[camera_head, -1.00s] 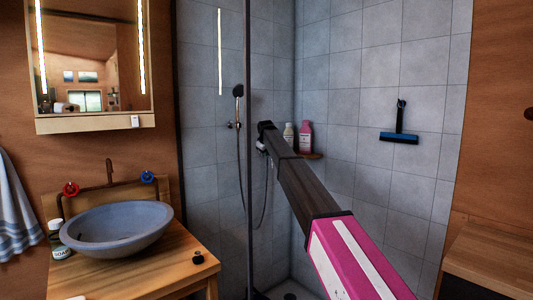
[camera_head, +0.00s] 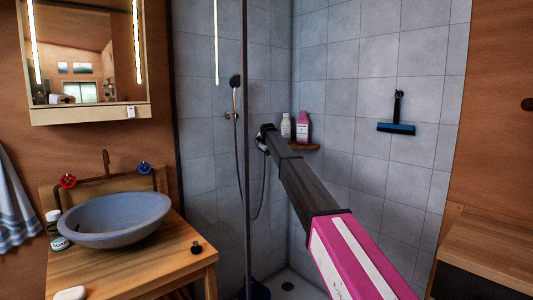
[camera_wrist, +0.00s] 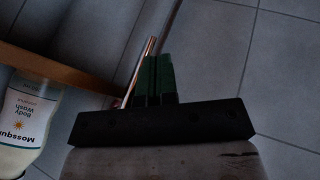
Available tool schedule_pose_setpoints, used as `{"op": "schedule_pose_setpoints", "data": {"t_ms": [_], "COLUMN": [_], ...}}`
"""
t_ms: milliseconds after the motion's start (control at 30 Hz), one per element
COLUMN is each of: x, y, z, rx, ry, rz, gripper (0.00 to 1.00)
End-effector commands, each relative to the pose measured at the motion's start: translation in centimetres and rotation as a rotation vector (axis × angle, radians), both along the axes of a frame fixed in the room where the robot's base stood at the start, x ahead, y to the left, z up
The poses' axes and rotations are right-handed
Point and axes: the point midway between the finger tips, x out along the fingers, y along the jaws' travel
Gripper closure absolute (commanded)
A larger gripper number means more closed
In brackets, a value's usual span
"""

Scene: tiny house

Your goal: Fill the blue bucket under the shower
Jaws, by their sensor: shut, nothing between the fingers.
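A dark blue rounded shape (camera_head: 258,290), probably the blue bucket, shows at the bottom edge on the shower floor; most of it is cut off or hidden by the dark post. The shower head (camera_head: 235,82) hangs on the tiled wall with its hose below. My arm reaches into the shower. Its far end (camera_head: 266,134) is beside a small pale metallic fitting on the wall, partly hidden. In the wrist view my gripper (camera_wrist: 153,62) has dark green fingers that are shut and empty, close to a thin copper-coloured rod (camera_wrist: 138,72).
A wooden corner shelf (camera_head: 304,146) holds a white bottle (camera_head: 286,127) and a pink bottle (camera_head: 303,127). A dark post (camera_head: 246,180) stands at the shower entrance. The basin (camera_head: 115,218) is on the left counter. A blue squeegee (camera_head: 397,128) hangs on the right wall.

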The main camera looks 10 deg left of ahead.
Motion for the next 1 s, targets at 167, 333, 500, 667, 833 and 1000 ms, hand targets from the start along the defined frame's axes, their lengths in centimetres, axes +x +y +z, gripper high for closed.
{"op": "schedule_pose_setpoints", "data": {"t_ms": [167, 333, 500, 667, 833, 1000], "x": [0.7, 1.4, 1.5, 1.4, 0.3, -1.9], "y": [-0.4, -1.0, -1.1, -1.0, -0.7, 0.1], "z": [-0.2, -0.4, -0.5, -0.5, -0.3, 0.1], "rx": [-0.001, -0.001, -0.002, -0.002, -0.001, 0.001], "ry": [0.001, -0.001, -0.002, -0.002, -0.002, -0.002], "rz": [0.000, 0.000, -0.002, -0.002, -0.001, -0.002], "gripper": [1.00, 1.00, 1.00, 1.00, 1.00, 1.00]}}
